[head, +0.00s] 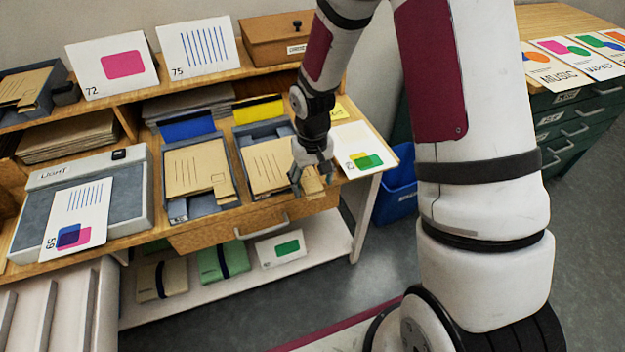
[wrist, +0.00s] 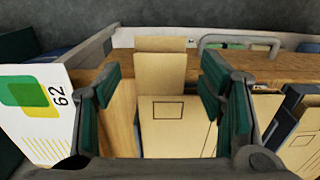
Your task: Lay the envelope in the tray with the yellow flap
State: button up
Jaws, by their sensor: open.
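The yellow flap (head: 258,110) stands at the back of a blue-grey tray (head: 275,131) on the wooden desk. A tan envelope (head: 262,170) with printed lines lies in that tray. More tan paper (head: 316,187) shows under my gripper at its front right; I cannot tell if it is a separate envelope. My gripper (head: 311,182) is open over this front end. In the wrist view, tan paper (wrist: 175,130) with a stamp box lies between and below the spread fingers, with a narrower tan piece (wrist: 160,68) beyond it. Neither is visibly gripped.
A tray with a blue flap (head: 187,127) holds another tan envelope (head: 197,170) to the left. A card (head: 362,150) with green and yellow shapes lies to the right; it reads 62 in the wrist view (wrist: 35,100). A light box (head: 125,170) stands further left.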

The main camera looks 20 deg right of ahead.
notch_tip(320, 180, up, 12)
dwell(0.5)
jog(key=shift+c, duration=0.5)
